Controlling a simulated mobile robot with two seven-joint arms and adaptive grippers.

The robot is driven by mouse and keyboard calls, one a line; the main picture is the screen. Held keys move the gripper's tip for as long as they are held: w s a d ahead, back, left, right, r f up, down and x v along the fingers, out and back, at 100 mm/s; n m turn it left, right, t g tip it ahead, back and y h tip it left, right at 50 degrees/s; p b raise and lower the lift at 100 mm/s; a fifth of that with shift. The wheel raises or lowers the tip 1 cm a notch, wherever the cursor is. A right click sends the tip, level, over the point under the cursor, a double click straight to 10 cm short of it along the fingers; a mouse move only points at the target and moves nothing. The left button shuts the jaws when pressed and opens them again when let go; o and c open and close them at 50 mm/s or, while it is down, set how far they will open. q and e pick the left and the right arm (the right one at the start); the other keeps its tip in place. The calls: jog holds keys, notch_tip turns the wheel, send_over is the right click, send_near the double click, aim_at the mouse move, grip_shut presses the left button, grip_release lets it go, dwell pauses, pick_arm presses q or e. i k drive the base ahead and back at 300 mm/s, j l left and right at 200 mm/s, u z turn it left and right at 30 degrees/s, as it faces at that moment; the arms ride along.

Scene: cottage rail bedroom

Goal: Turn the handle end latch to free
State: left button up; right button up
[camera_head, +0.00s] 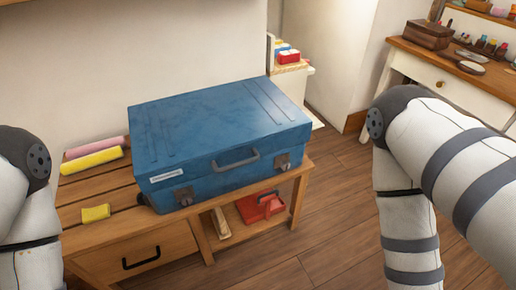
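A closed blue case (215,130) sits on a slatted wooden bench (150,228). Its grey handle (237,160) is on the front face, toward the right. One metal latch (185,197) is at the left of the front face and another latch (283,162) is near the right corner, beyond the handle. The latches are too small to tell whether they are fastened. My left arm shows at the left edge and my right arm at the right, both clear of the case. Neither gripper is in the picture.
Pink and yellow rolls (92,158) and a small yellow block (96,213) lie on the bench left of the case. A red box (262,206) rests on the lower shelf. A desk (455,72) with small items stands at the back right. Open floor lies right of the bench.

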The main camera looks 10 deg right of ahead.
aim_at(285, 166)
jog(key=l, duration=0.9)
jog(key=i+l, duration=0.15)
jog(key=l, duration=0.75)
